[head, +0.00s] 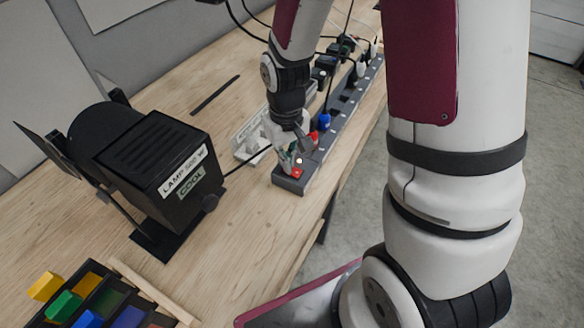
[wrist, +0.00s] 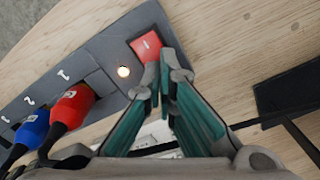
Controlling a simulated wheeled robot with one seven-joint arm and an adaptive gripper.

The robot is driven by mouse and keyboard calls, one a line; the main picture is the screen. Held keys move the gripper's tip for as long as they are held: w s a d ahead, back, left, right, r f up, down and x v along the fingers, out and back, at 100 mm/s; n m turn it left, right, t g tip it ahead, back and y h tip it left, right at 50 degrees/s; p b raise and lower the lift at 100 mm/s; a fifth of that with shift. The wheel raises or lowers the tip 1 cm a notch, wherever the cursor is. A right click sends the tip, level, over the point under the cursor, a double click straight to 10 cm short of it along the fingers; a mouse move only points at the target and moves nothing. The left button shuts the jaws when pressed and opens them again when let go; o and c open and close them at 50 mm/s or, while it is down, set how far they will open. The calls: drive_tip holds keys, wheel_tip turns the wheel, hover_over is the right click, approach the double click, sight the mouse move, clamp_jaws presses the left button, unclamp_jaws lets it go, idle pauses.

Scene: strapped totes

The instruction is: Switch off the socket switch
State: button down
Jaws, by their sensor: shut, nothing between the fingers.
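The socket switch is a red rocker (wrist: 147,45) at the near end of a long dark grey socket strip (wrist: 105,47); it also shows in the head view (head: 297,174). A small round indicator (wrist: 124,71) beside the switch looks bright. My gripper (wrist: 163,78) is shut and empty, with its fingertips at the edge of the red switch. Whether the tips touch it I cannot tell. In the head view my gripper (head: 297,158) points down over the strip's near end (head: 290,187) and partly hides the switch.
A red plug (wrist: 72,106) and a blue plug (wrist: 33,126) sit in the nearest numbered sockets, with cables. A black lamp (head: 165,150) labelled COOL stands left of the strip. A pale tray (head: 247,140) lies behind my gripper. Coloured blocks (head: 65,305) sit at front left.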

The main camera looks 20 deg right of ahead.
drive_tip(key=shift+f, duration=0.2)
drive_tip(key=shift+r+p, duration=1.9)
drive_tip(key=shift+r, duration=1.65)
drive_tip(key=s+r+t, duration=0.1)
drive_tip(key=s+r, duration=0.2)
drive_tip(key=r, duration=0.5)
drive_tip(key=s+r+t, duration=0.2)
drive_tip(key=s+r, duration=0.1)
drive_tip(key=r, duration=0.5)
drive_tip(key=s+r+m+t, duration=0.1)
drive_tip(key=s+r+t, duration=0.1)
drive_tip(key=s+r, duration=0.6)
drive_tip(key=s, duration=0.3)
drive_tip(key=shift+s+r+t, duration=0.2)
drive_tip(key=shift+s+t, duration=0.1)
drive_tip(key=shift+s, duration=0.05)
